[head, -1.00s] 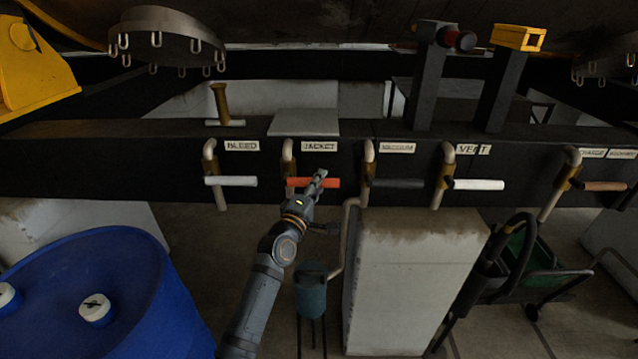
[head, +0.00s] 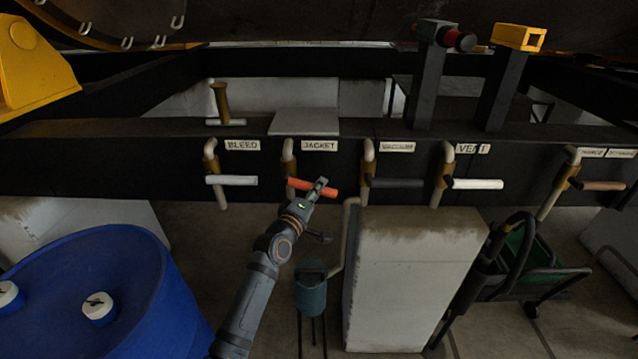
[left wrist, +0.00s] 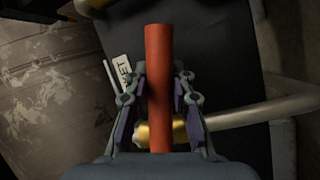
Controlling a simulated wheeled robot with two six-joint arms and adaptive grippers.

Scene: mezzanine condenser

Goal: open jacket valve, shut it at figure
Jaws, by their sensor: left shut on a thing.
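The jacket valve's red lever handle (head: 304,184) is under the JACKET label (head: 319,146) on the dark beam. It slopes slightly, its right end lower. My left gripper (head: 320,188) is shut on this handle towards its right end. In the left wrist view the red handle (left wrist: 158,60) runs between the two fingers, with the brass valve body (left wrist: 150,134) and pale pipe behind it. The label there is partly hidden. No readable figure shows in either view. My right gripper is not in view.
Along the beam are the white bleed handle (head: 231,180), dark vacuum handle (head: 397,183) and white vent handle (head: 477,184). A grey block (head: 415,280) and a small green container (head: 311,292) stand below. A blue drum (head: 150,310) is at lower left.

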